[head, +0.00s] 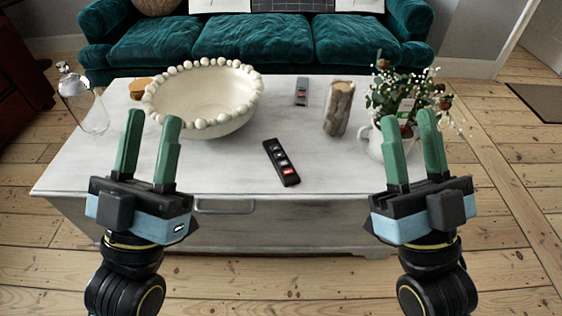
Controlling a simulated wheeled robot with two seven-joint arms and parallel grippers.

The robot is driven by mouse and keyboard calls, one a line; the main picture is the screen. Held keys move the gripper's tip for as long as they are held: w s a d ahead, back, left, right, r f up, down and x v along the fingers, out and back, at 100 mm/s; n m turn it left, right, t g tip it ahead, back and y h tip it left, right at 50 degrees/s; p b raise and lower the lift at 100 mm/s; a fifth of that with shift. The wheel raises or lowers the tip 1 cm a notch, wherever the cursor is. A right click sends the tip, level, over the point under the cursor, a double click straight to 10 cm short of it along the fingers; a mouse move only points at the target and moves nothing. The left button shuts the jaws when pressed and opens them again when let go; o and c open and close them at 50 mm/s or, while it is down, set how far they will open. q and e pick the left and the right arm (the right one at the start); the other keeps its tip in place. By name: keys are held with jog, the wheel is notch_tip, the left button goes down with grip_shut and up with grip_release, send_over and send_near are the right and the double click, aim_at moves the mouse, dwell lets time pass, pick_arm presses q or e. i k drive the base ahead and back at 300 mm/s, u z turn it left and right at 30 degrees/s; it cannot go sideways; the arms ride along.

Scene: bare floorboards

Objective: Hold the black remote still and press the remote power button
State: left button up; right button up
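The black remote (281,162) lies flat on the white table, near the middle of its front half. It has a column of light buttons and a red button (287,171) toward its near end. My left gripper (150,146) is open and empty, to the left of the remote and in front of the bowl. My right gripper (413,146) is open and empty, to the right of the remote. It overlaps the flower pitcher in the picture. Neither gripper touches the remote.
The table (225,170) also bears a large beaded bowl (200,92), a grey remote (301,92), a wooden cylinder (338,108), a white flower pitcher (375,145), and a glass bottle (85,105) at the left. A green sofa (260,38) stands behind. The tabletop around the black remote is clear.

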aim_at(287, 172)
jog(key=u, duration=2.2)
jog(key=i, duration=0.65)
jog(key=z, duration=2.8)
jog(key=i, duration=0.5)
